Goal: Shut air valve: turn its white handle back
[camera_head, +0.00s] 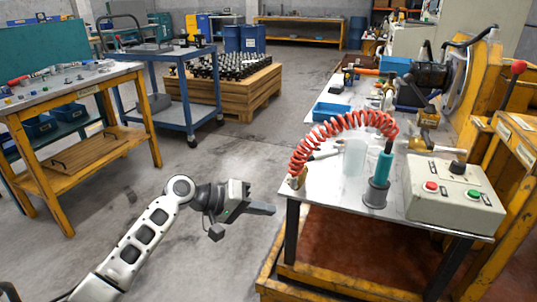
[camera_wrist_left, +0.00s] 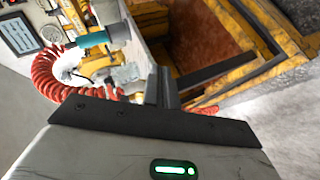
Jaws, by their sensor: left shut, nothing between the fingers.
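A red coiled air hose (camera_head: 345,128) arches over the near left part of the metal workbench (camera_head: 340,190). At its left end is a small brass-coloured fitting (camera_head: 297,180) by the table edge, which looks like the air valve. A pale handle (camera_head: 326,152) shows under the coil; I cannot tell its exact turn. My left gripper (camera_head: 262,209) is shut and empty, left of the table's near left corner and apart from the valve. In the left wrist view its closed fingers (camera_wrist_left: 162,88) show, with the hose (camera_wrist_left: 48,75) beyond. My right gripper is not in view.
A teal-handled tool (camera_head: 382,168) stands in a dark holder on the bench. A control box (camera_head: 452,193) with red and green buttons is at the right. The bench's yellow frame (camera_head: 330,280) lies below. Open floor surrounds my left arm.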

